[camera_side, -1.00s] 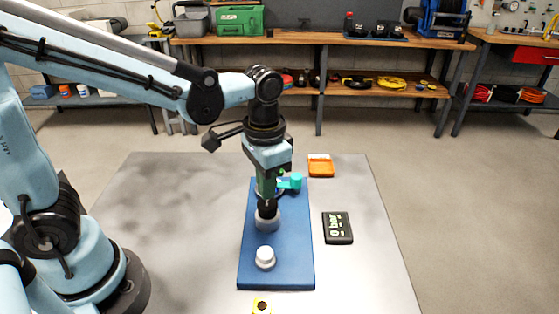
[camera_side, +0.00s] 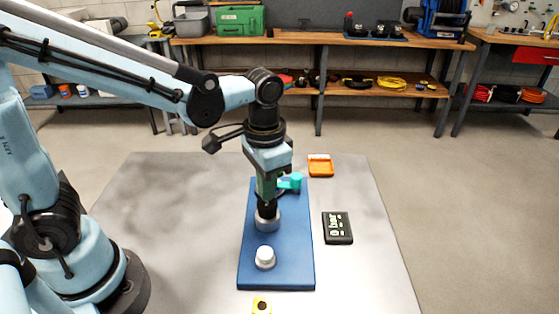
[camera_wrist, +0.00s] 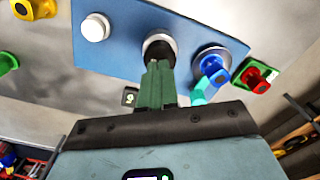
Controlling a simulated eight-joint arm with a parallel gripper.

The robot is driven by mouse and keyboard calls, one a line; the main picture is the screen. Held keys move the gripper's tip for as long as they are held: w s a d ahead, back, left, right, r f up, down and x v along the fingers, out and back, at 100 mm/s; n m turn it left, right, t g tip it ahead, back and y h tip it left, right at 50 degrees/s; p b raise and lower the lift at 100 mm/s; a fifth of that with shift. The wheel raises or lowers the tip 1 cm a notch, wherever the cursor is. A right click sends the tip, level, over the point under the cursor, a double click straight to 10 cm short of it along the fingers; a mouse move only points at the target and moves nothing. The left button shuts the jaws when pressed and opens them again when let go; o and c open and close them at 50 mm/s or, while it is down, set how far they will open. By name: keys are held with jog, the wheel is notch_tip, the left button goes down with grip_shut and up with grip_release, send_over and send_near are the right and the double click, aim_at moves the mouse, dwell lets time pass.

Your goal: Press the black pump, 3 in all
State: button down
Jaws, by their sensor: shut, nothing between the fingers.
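The black pump (camera_side: 267,211) stands in a grey collar (camera_side: 267,224) at the middle of the blue board (camera_side: 290,255). My gripper (camera_side: 266,199) points down above it, fingers together with nothing held. In the wrist view the green fingertips (camera_wrist: 158,66) are at the black pump (camera_wrist: 163,48), which they partly cover. They look in contact or very close; I cannot tell how far the pump is pushed in. A black display (camera_side: 338,228) to the right of the board seems to read "0 bar".
A white knob (camera_side: 265,257) stands on the front of the board. A teal handle (camera_side: 293,181) is at its back, with a blue part (camera_wrist: 214,70) beside it in the wrist view. An orange tray (camera_side: 320,167) lies behind. The table's left side is clear.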

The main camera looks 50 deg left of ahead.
jog(key=shift+f, duration=1.45)
jog(key=shift+r, duration=1.05)
jog(key=shift+f, duration=1.1)
jog(key=shift+r, duration=1.1)
